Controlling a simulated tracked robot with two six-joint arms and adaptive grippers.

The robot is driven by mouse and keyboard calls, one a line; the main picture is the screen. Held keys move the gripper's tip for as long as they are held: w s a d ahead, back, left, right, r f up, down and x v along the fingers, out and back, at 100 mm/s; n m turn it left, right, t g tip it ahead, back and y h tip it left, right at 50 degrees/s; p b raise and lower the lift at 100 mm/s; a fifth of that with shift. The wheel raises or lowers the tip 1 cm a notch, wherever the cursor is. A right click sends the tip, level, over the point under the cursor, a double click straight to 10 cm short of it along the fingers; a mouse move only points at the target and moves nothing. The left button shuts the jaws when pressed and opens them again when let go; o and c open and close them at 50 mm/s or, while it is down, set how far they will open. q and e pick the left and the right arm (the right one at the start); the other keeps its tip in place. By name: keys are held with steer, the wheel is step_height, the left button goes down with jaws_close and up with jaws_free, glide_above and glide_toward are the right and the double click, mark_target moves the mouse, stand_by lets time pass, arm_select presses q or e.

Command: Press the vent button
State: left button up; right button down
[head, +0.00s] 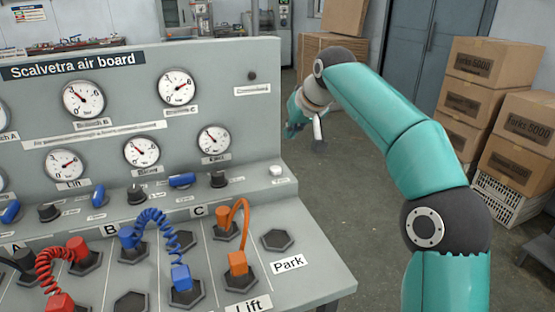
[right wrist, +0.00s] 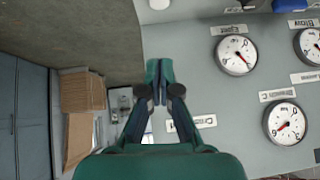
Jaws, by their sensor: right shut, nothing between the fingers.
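The grey Scalvetra air board (head: 120,88) fills the left of the head view. A small white button (head: 276,171) sits at the right end of its ledge, with a label I cannot read. It also shows, cut off, at the top edge of the right wrist view (right wrist: 158,4). My right gripper (head: 291,131) is beyond the board's right edge in the head view, apart from the white button. In the right wrist view its teal fingers (right wrist: 158,70) are together and empty, in front of the board's face. My left gripper is not in view.
Gauges (head: 142,152), knobs and blue levers cover the board. A black round part (head: 252,75) sits at its upper right. Red, blue and orange hoses (head: 238,240) plug into sockets below. Cardboard boxes (head: 475,105) stand at the right. The floor between is clear.

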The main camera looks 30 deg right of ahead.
steer(key=shift+w+f, duration=0.1)
steer(key=b, duration=0.1)
glide_above(278, 170)
steer(key=f, duration=0.7)
steer(key=shift+s+d, duration=0.2)
steer(key=shift+d, duration=0.05)
steer(key=f, duration=0.1)
steer(key=f+b, duration=0.2)
steer(key=shift+w, duration=0.25)
steer(key=shift+s+a+f+b, duration=0.1)
steer(key=shift+a+f+b, duration=0.1)
steer(key=shift+f+b, duration=0.4)
steer(key=shift+f, duration=0.15)
